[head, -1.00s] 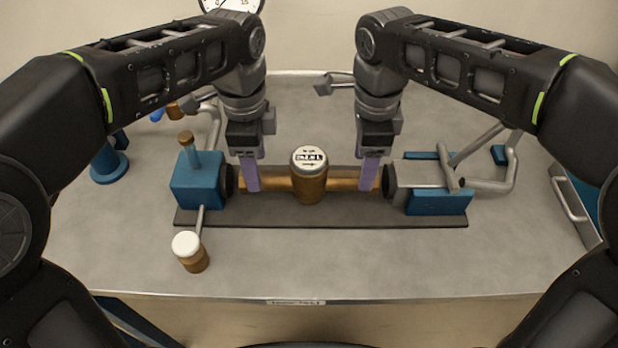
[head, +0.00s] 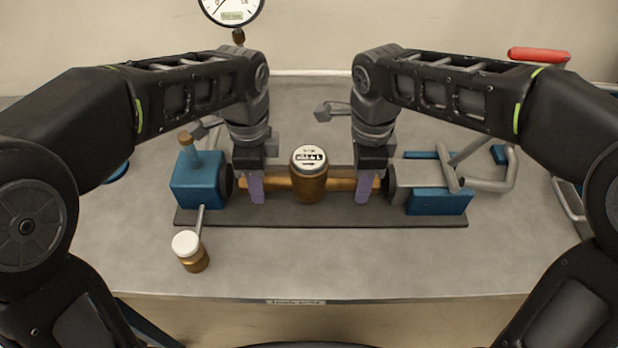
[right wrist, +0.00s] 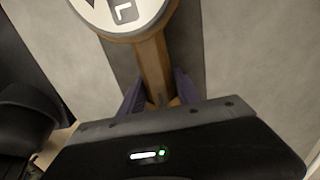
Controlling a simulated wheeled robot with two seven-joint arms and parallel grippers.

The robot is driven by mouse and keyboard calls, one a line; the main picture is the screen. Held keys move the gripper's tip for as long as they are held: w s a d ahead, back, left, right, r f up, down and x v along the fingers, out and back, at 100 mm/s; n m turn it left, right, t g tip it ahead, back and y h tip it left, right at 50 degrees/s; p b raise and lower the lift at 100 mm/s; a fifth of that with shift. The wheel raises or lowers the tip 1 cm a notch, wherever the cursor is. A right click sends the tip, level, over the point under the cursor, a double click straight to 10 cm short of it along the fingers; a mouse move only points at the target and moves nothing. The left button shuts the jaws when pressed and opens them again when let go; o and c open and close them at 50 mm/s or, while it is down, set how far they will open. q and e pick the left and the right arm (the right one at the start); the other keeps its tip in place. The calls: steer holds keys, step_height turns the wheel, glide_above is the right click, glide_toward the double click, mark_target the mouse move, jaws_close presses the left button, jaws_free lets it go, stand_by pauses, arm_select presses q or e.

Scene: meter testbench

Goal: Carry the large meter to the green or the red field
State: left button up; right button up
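The large meter (head: 309,182) is a brass body with a white round dial, lying between two clamps on the bench, its brass pipe (head: 340,184) running left and right. The dial also shows in the right wrist view (right wrist: 120,12). My left gripper (head: 256,190) is down at the left pipe stub; its far finger is hidden. My right gripper (head: 363,190) is down at the right stub. In the right wrist view its purple fingers (right wrist: 160,90) stand apart on either side of the brass pipe; firm contact is not visible. No green field is visible.
A blue clamp block (head: 197,183) stands left of the meter and a grey-blue clamp (head: 437,190) right, both on a dark base plate (head: 320,220). A red rounded object (head: 539,54) is at back right.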

arm_select(q)
jaws_close()
arm_select(e)
jaws_close()
steer(key=shift+r, duration=0.1)
stand_by(0.6)
